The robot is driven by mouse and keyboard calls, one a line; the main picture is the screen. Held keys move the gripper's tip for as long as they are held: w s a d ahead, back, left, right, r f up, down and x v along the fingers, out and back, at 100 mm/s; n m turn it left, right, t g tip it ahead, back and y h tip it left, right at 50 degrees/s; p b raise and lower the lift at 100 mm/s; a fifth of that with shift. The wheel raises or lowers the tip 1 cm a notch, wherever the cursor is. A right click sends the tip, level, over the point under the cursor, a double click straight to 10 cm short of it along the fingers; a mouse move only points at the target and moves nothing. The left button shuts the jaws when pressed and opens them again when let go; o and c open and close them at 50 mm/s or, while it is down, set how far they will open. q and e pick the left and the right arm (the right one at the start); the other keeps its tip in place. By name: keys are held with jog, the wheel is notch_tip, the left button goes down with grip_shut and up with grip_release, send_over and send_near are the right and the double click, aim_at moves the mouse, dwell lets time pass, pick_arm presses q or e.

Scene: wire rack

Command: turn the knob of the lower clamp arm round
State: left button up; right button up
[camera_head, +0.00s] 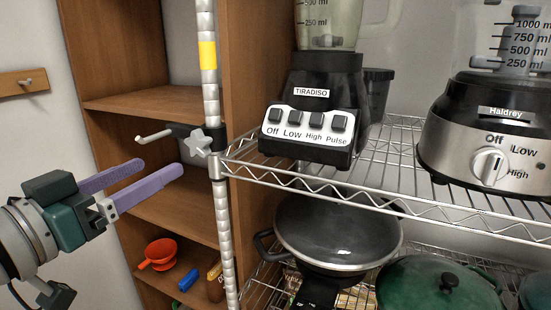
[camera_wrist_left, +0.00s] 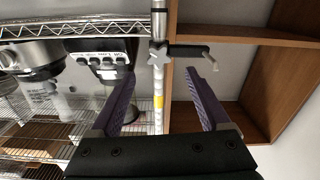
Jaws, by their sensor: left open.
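A grey star-shaped knob (camera_head: 197,142) sits on a black clamp on the round metal post (camera_head: 211,80). The clamp arm (camera_head: 154,136) is a light rod with a bent end, reaching left from the clamp. In the left wrist view the knob (camera_wrist_left: 157,55) shows near the middle top, and the clamp arm (camera_wrist_left: 190,52) points right. My left gripper (camera_head: 162,168) has purple fingers. It is open and empty, left of and slightly below the knob, apart from it. In the left wrist view the gripper's fingers (camera_wrist_left: 160,73) stand wide on either side of the post. My right gripper is not in view.
A wire shelf (camera_head: 400,200) right of the post holds a blender (camera_head: 315,110) and a food processor (camera_head: 490,130). A pan (camera_head: 340,235) and green pot (camera_head: 440,285) stand below. Behind the gripper is a wooden shelf unit (camera_head: 150,105) with an orange bowl (camera_head: 160,252).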

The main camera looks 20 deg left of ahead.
aim_at(195, 147)
pick_arm(q)
jog(key=w, duration=0.6)
jog(key=w+d, duration=0.1)
jog(key=w, duration=0.2)
jog(key=shift+r, duration=0.1)
jog(key=shift+c, duration=0.2)
grip_shut()
jog(key=shift+n, duration=2.9)
jog(key=shift+o, duration=0.2)
grip_release()
